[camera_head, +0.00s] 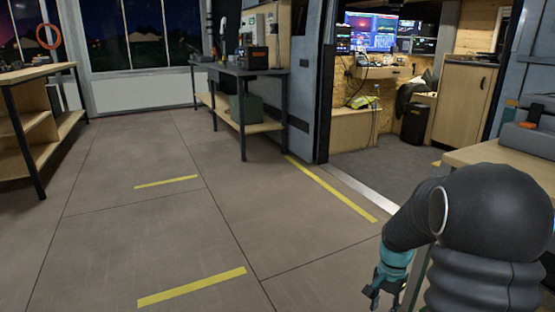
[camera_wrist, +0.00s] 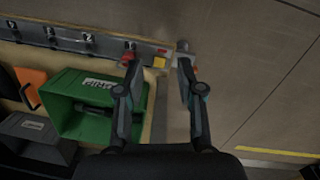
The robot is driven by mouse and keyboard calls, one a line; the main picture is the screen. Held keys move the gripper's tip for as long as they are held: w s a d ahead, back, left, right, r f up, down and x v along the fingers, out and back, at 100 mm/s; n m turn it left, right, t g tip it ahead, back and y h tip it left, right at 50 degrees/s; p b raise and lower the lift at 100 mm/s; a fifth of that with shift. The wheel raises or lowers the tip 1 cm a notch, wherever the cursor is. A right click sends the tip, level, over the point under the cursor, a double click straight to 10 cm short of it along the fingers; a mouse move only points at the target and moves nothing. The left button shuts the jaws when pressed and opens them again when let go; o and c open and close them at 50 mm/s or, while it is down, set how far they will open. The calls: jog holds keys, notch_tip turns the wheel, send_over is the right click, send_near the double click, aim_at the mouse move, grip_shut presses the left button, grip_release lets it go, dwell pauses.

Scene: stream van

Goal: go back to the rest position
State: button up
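My gripper (camera_wrist: 156,56) shows in the wrist view with its two fingers apart and a clear gap between them. Nothing is held in it. In the head view my gripper (camera_head: 386,288) is low at the lower right, pointing down beside the near bench, partly hidden by my dark arm. In the wrist view a green bin (camera_wrist: 85,115) with a dark item in it lies left of the fingers.
The near bench (camera_head: 490,152) stands at the right. In the wrist view, a grey bin (camera_wrist: 35,130) and an orange item (camera_wrist: 32,85) are at the left. Open floor (camera_head: 170,235) with yellow strips lies ahead, between a shelf (camera_head: 35,75) and the van doorway.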

jog(key=s+a+r+n+t+p, duration=0.2)
jog(key=s+a+r+n, duration=0.1)
jog(key=s+r, duration=0.4)
jog(key=s+a+r+n+t+p, duration=0.2)
jog(key=s+a+r, duration=0.3)
jog(key=r, duration=0.7)
jog(key=s+a+r+n+t+p, duration=0.2)
jog(key=s+a+r+n+p, duration=0.1)
jog(key=s+r, duration=0.5)
jog(key=shift+s+a+r+n+t+p, duration=0.35)
jog(key=shift+r+n+p, duration=0.2)
jog(key=shift+r+n, duration=0.4)
